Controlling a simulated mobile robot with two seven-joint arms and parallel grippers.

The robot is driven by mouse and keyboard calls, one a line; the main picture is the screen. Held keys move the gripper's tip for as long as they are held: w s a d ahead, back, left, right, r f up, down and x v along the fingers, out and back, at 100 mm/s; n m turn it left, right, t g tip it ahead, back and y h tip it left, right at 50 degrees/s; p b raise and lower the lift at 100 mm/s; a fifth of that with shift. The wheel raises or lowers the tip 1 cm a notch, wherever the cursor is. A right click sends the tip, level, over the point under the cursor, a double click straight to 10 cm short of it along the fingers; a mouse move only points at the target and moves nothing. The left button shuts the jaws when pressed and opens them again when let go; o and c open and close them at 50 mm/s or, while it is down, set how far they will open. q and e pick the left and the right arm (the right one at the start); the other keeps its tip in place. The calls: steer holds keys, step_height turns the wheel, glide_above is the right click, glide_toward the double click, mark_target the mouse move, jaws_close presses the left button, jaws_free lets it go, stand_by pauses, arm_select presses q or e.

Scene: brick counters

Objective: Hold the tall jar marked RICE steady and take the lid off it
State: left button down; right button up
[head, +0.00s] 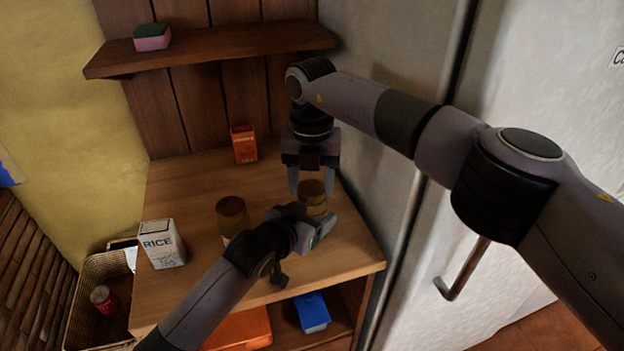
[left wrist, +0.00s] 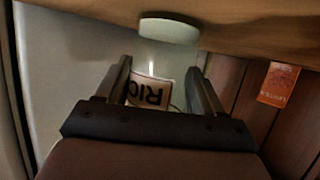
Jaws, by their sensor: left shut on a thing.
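The tall jar has a round brown-gold lid (head: 313,188), which is on the jar at the right side of the counter. In the left wrist view, its upside-down label (left wrist: 150,91) shows letters of RICE. My left gripper (head: 318,232) is shut on the jar body, its fingers on either side of the label (left wrist: 155,85). The gripper hides most of the jar in the head view. My right gripper (head: 312,185) points down from above, its fingers apart on either side of the lid, with a small gap showing.
A second brown-lidded jar (head: 232,212) stands left of my left gripper. A white RICE carton (head: 162,244) stands at the counter's left edge and an orange box (head: 243,145) at the back. A shelf (head: 215,45) hangs above; a fridge (head: 400,150) borders the right.

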steer(key=shift+d+n, duration=0.1)
steer(key=shift+n, duration=1.5)
steer(key=shift+c, duration=0.2)
steer(key=o, duration=1.2)
steer(key=shift+c, duration=0.2)
